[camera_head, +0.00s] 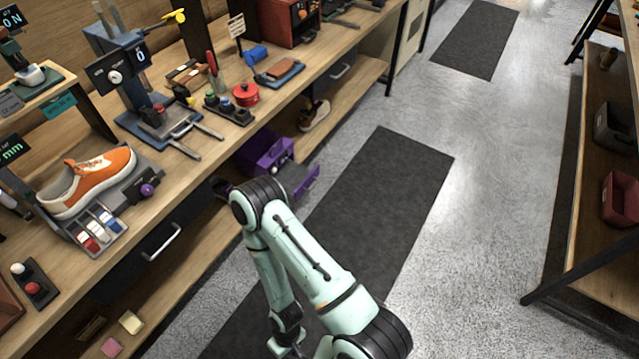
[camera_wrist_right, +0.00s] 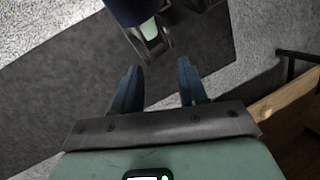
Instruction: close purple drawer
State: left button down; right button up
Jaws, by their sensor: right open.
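A purple drawer unit (camera_head: 265,150) sits on the lower shelf under the long workbench in the head view. Its purple drawer (camera_head: 307,182) stands pulled out toward the aisle, with the front panel apart from the body. The mint arm's elbow hides part of the unit's lower left side. My right gripper (camera_wrist_right: 160,82) is open and empty in the wrist view, with its two blue fingers apart over the dark floor mat. It is low and away from the drawer. The drawer does not show in the wrist view. My left gripper is not in view.
The workbench (camera_head: 215,155) holds an orange sneaker (camera_head: 88,180), a red pot (camera_head: 245,95) and several tools. Another shoe (camera_head: 314,115) lies on the lower shelf beyond the purple unit. A dark mat (camera_head: 385,190) covers clear floor. A shelf rack (camera_head: 600,240) stands at right.

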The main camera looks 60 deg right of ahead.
aim_at(294, 178)
jog(key=z, duration=2.15)
jog(key=i+l+u, duration=0.1)
jog(key=u, duration=0.35)
jog(key=i+l+u, duration=0.25)
jog(key=u, duration=0.2)
jog(key=i+l+u, duration=0.2)
jog(key=i+l, duration=0.2)
jog(key=l, duration=0.25)
jog(key=i+l+u, duration=0.1)
jog(key=l, duration=0.25)
jog(key=i+l, duration=0.2)
jog(key=l, duration=0.15)
jog(key=i+l, duration=0.25)
jog(key=l, duration=0.15)
